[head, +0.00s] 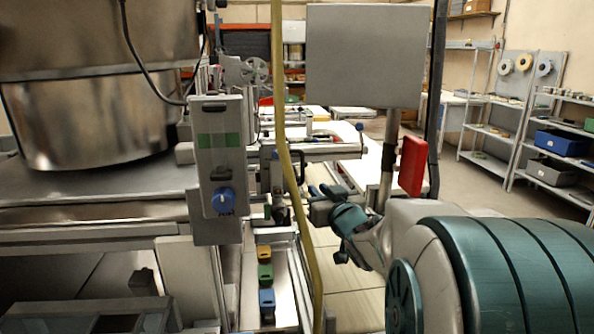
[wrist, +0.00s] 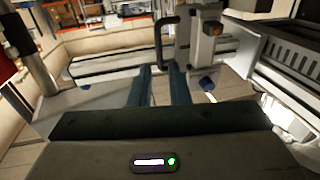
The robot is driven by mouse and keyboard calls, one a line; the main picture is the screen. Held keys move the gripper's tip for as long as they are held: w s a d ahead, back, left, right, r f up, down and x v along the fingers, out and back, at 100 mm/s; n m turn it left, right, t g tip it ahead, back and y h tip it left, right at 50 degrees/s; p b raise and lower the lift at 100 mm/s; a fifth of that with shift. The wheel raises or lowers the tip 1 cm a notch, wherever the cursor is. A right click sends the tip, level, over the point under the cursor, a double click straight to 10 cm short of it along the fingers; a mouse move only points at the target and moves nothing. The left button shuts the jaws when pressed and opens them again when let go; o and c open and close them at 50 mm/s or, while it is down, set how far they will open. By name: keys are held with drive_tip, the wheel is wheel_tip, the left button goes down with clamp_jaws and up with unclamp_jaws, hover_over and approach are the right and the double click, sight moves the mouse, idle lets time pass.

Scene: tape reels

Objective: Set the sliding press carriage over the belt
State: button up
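In the wrist view, a pale grey block with a black upright handle (wrist: 159,42) stands ahead of my gripper; it looks like the press carriage (wrist: 207,45). It sits by a pale rail (wrist: 105,66) with a dark stripe. My gripper (wrist: 161,72) has two teal fingers apart, with a gap between them. The handle's lower end shows beyond the fingertips, roughly in line with the gap; contact cannot be told. In the head view my gripper (head: 318,203) is right of the dark handle (head: 300,167), partly behind a yellow cable. I cannot clearly identify the belt.
In the head view, a yellow cable (head: 278,110) hangs before the machine. A grey panel (head: 365,55) and red box (head: 413,165) stand near my arm. Floor is clear toward the right shelves.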

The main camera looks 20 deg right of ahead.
sight(303, 173)
drive_tip(key=w+p, duration=0.1)
drive_tip(key=w, duration=1.1)
drive_tip(key=shift+w+d+p, duration=0.1)
drive_tip(key=shift+w+p, duration=0.1)
drive_tip(key=shift+p, duration=0.1)
clamp_jaws()
